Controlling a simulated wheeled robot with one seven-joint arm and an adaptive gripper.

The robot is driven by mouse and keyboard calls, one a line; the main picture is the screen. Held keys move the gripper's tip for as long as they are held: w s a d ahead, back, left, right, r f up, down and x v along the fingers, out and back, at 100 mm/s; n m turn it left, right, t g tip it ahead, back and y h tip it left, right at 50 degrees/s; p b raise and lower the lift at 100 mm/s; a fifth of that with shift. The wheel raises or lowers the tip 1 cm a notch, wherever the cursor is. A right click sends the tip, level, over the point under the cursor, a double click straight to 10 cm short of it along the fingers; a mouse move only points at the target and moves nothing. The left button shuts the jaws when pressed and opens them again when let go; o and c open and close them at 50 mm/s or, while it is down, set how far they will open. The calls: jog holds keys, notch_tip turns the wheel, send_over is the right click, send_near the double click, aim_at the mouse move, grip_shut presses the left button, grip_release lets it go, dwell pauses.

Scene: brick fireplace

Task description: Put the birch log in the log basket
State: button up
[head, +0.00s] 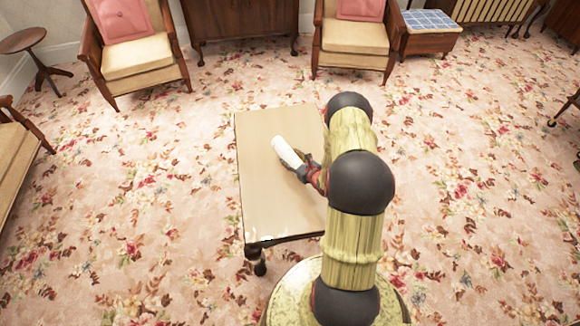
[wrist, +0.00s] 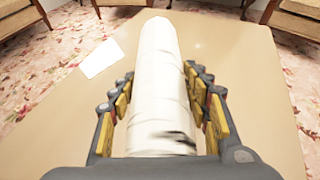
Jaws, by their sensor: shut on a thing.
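The birch log (head: 287,152) is a white cylinder with dark bark marks near its close end. My gripper (head: 307,171) is shut on it over the small wooden table. In the wrist view the log (wrist: 157,75) lies between the two fingers of my gripper (wrist: 160,115), pointing away from the camera. I cannot tell whether the log touches the tabletop or is just above it. The log basket does not show in either view.
The table (head: 262,205) is otherwise bare in the head view. A flat white patch (wrist: 101,59) shows on it in the wrist view. Two armchairs (head: 135,55) (head: 352,38), a side table (head: 28,42) and a tile-topped stool (head: 430,22) stand farther back. Flowered carpet lies open around.

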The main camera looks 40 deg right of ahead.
jog(key=shift+w+d+f, duration=0.2)
jog(key=shift+w+f, duration=0.35)
jog(key=shift+f, duration=0.1)
jog(key=f+b, duration=0.2)
jog(key=f, duration=0.1)
jog(key=shift+w+d+f, duration=0.1)
jog(key=shift+w+f, duration=0.1)
jog(key=shift+f, duration=0.1)
jog(key=shift+r, duration=0.1)
jog(key=o, duration=1.4)
jog(key=shift+o, duration=0.5)
